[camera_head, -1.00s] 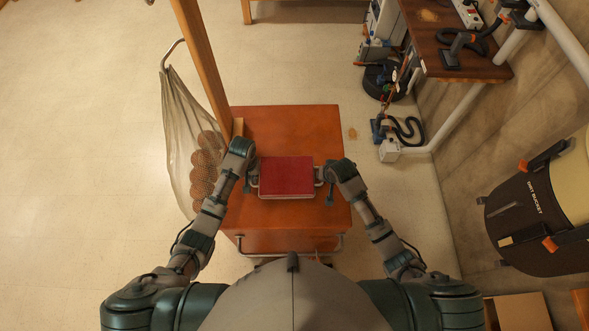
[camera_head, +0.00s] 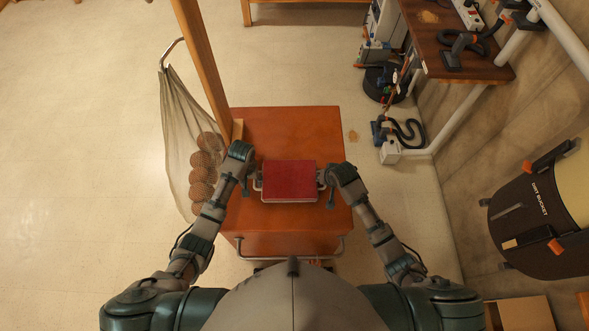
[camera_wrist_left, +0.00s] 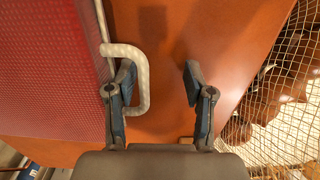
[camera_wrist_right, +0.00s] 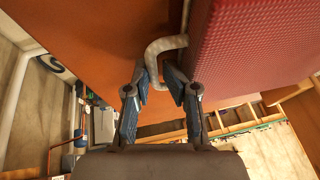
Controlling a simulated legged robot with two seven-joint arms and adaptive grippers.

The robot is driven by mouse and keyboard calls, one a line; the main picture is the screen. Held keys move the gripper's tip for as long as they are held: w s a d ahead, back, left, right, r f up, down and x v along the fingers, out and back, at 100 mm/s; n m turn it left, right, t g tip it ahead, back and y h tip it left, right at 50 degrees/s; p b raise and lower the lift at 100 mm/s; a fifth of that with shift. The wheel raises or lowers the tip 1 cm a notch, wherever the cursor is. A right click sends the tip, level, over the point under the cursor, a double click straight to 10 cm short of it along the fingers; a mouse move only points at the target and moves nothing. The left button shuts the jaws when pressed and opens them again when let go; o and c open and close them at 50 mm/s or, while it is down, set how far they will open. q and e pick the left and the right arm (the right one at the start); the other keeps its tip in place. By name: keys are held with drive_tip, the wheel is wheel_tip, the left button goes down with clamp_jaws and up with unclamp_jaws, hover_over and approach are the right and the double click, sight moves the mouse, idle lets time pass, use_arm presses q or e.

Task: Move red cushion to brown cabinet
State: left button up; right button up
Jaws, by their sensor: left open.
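The red cushion (camera_head: 289,179) lies flat over the top of the brown cabinet (camera_head: 320,122), with a pale rim beneath it and a pale handle on each side. My left gripper (camera_head: 251,181) is at its left side. In the left wrist view its open fingers (camera_wrist_left: 160,80) stand on either side of the handle's outer bar (camera_wrist_left: 144,85), which is nearer one finger. My right gripper (camera_head: 326,184) is at the right side. In the right wrist view its fingers (camera_wrist_right: 156,76) are close together on the handle (camera_wrist_right: 160,48). Contact beneath the cushion is hidden.
A net of brown balls (camera_head: 203,165) hangs by a wooden post (camera_head: 203,60) left of the cabinet. A brown bench (camera_head: 450,40), a hose (camera_head: 408,132) and a dirt bucket (camera_head: 530,215) stand at the right. The floor at left is clear.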

use_arm(q)
drive_tip(key=shift+d, duration=0.5)
use_arm(e)
drive_tip(key=shift+s+a, duration=0.15)
drive_tip(key=shift+a, duration=0.4)
use_arm(q)
drive_tip(key=shift+r, duration=0.25)
use_arm(e)
drive_tip(key=shift+d, duration=0.1)
use_arm(q)
wheel_tip(320, 180, up, 7)
drive_tip(key=shift+a+r, duration=0.2)
use_arm(e)
drive_tip(key=shift+o, duration=0.3)
